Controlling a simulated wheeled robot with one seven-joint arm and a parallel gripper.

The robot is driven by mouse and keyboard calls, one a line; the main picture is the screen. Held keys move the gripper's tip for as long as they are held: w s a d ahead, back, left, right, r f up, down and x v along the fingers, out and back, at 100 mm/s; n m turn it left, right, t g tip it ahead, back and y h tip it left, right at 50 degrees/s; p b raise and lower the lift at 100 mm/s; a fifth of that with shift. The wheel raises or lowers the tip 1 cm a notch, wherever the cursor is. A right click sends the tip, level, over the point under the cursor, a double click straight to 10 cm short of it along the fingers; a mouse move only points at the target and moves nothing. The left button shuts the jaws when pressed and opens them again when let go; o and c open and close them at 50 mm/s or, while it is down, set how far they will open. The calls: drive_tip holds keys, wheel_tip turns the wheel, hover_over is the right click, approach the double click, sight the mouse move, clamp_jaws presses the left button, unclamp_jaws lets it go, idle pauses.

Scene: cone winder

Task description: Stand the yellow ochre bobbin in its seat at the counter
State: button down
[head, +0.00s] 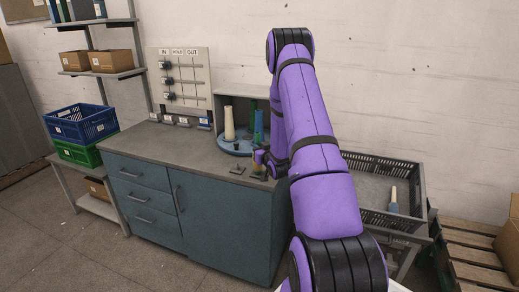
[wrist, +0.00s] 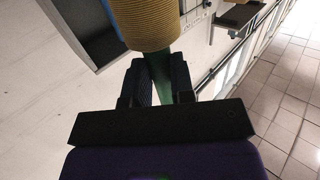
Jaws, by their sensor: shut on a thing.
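The yellow ochre bobbin (wrist: 147,22) fills the top middle of the wrist view, wound with ridged yarn. Its green lower part (wrist: 163,68) runs down between the fingers of my gripper (wrist: 162,88), which is shut on it. Two small dark plates lie on the counter (head: 185,146): one is bare to the left (head: 238,169), the other is below the bobbin (head: 258,176). I cannot tell which is the seat, or whether the bobbin touches anything.
Behind the bobbin, a round blue-grey stand (head: 236,148) holds a cream cone (head: 229,122) and blue and green ones. A board marked IN, HOLD, OUT (head: 181,80) stands at the back. A black crate (head: 365,215) is right of my arm. The counter's left part is mostly clear.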

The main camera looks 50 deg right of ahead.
drive_tip(key=c, duration=0.9)
unclamp_jaws()
drive_tip(key=v, duration=1)
drive_tip(key=shift+s, duration=0.4)
drive_tip(key=shift+a, duration=0.1)
drive_tip(key=w+a+r+n+g+y, duration=0.2)
drive_tip(key=w+a+r, duration=0.35)
drive_tip(key=r, duration=0.45)
drive_tip(key=s+a+r+g+y, duration=0.1)
drive_tip(key=s+a+r+g, duration=0.2)
drive_tip(key=a+r, duration=0.85)
drive_tip(key=s+a+r+n+g+y, duration=0.1)
drive_tip(key=s+a+r, duration=0.3)
drive_tip(key=s+a, duration=0.5)
drive_tip(key=s+a+r+n+g+y, duration=0.1)
drive_tip(key=s+a+r+g, duration=0.3)
drive_tip(key=s+a, duration=0.5)
drive_tip(key=s+y, duration=0.1)
drive_tip(key=s, duration=0.6)
drive_tip(key=shift+a+r+g+y, duration=0.3)
drive_tip(key=shift+a+r+y, duration=0.1)
